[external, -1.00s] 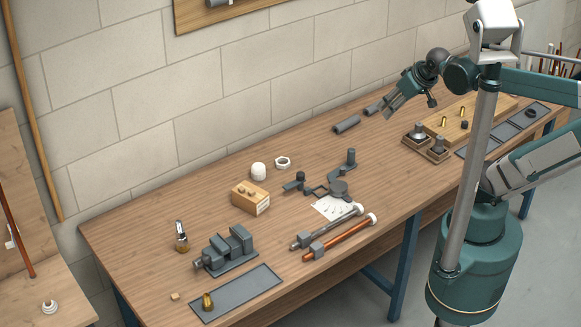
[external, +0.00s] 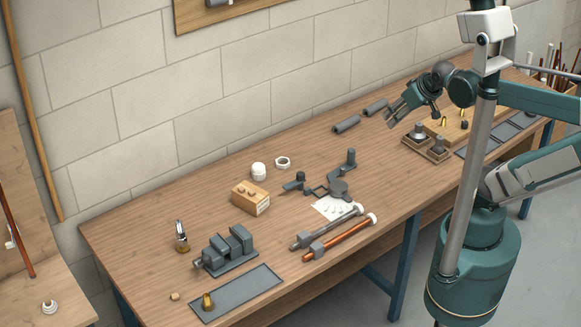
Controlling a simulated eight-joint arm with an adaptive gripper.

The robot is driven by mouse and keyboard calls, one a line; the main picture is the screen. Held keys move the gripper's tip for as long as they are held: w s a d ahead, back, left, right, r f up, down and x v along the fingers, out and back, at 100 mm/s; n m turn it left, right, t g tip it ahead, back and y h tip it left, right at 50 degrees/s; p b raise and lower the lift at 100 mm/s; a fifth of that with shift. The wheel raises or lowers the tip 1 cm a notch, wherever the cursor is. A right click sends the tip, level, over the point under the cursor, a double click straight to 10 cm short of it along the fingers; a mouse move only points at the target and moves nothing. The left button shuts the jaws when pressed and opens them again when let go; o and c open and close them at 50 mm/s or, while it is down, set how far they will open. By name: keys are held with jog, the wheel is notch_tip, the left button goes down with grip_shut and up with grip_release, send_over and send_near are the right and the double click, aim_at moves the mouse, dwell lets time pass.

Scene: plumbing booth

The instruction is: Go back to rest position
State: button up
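My gripper (external: 397,114) hangs over the right-hand part of the workbench (external: 330,185), pointing down and to the left. It is apart from the bench top, and no object shows in it.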

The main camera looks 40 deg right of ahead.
notch_tip(320, 180, down, 9)
jog(key=b, duration=0.7)
jog(key=shift+r+b, duration=0.15)
jog(key=shift+b, duration=0.25)
dwell(0.5)
